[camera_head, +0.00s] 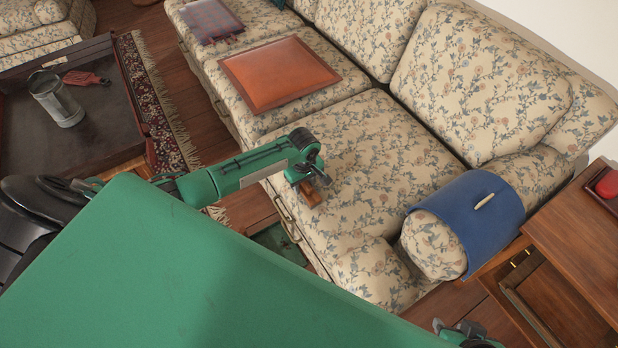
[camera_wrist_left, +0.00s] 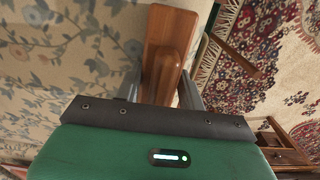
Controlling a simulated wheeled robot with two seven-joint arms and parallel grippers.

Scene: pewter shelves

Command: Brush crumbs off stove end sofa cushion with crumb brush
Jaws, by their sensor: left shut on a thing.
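The wooden crumb brush (camera_head: 314,190) is in my left gripper (camera_head: 308,178), whose jaws are shut on it. In the left wrist view the brush (camera_wrist_left: 167,50) is a brown wooden block with a raised grip between the fingers. The brush is over the front edge of the near floral sofa cushion (camera_head: 375,150); whether it touches the fabric I cannot tell. No crumbs can be made out on the floral pattern. Part of my right arm's end (camera_head: 465,336) shows at the bottom edge; its jaws are not clear.
An orange-brown board (camera_head: 280,73) and a patterned flat item (camera_head: 211,20) lie farther along the sofa. A blue cover (camera_head: 478,217) drapes the near armrest. A dark table (camera_head: 100,125) holds a metal mug (camera_head: 56,98) and red-handled brush (camera_head: 87,78). A wooden side table (camera_head: 580,230) stands right.

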